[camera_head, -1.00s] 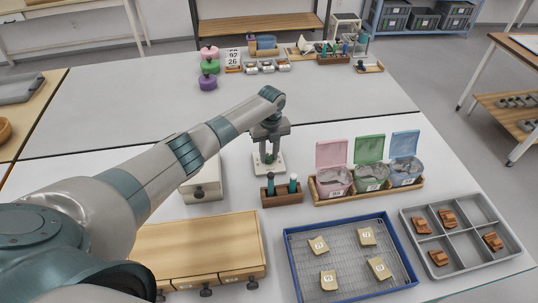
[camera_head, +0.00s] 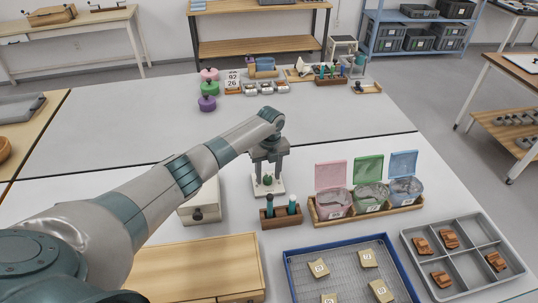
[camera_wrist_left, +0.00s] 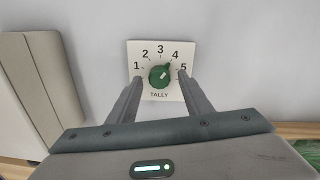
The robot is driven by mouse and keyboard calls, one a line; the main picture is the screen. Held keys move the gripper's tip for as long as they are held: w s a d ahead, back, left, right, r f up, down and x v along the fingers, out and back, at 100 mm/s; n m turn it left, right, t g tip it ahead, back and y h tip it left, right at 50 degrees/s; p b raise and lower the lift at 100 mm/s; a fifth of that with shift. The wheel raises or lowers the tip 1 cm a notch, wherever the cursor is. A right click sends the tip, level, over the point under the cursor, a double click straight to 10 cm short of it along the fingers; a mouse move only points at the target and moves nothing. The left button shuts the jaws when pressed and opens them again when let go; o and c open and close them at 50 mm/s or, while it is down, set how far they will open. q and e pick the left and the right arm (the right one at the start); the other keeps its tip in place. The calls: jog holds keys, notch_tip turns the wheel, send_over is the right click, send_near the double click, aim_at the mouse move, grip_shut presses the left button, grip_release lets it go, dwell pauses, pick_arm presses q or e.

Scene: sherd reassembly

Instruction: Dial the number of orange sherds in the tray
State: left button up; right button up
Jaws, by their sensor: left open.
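The tally dial (camera_wrist_left: 136,88) is a white plate marked 1 to 5 with a green knob (camera_wrist_left: 159,77). The knob's pointer is turned to the upper right, on the side of the 4 and 5; I cannot tell exactly which it meets. My left gripper (camera_wrist_left: 160,92) is open, its fingers on either side of the knob; contact is unclear. In the head view it is over the dial plate (camera_head: 276,191). Several orange-brown sherds (camera_head: 449,239) lie in separate compartments of the grey tray (camera_head: 463,256) at right. My right gripper is not in view.
A blue-rimmed tray (camera_head: 334,247) with several numbered tan pieces is left of the grey tray. Pink, green and blue lidded bins (camera_head: 370,195) stand behind it. A wooden holder (camera_head: 281,218) is just in front of the dial, and a pale box (camera_head: 203,206) stands to its left.

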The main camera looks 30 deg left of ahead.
aim_at(270, 178)
pick_arm(q)
notch_tip(270, 178, up, 17)
jog(key=b, duration=0.3)
jog(key=shift+w+d, duration=0.15)
jog(key=shift+w, duration=0.05)
jog(key=shift+d+f, duration=0.1)
dwell(0.5)
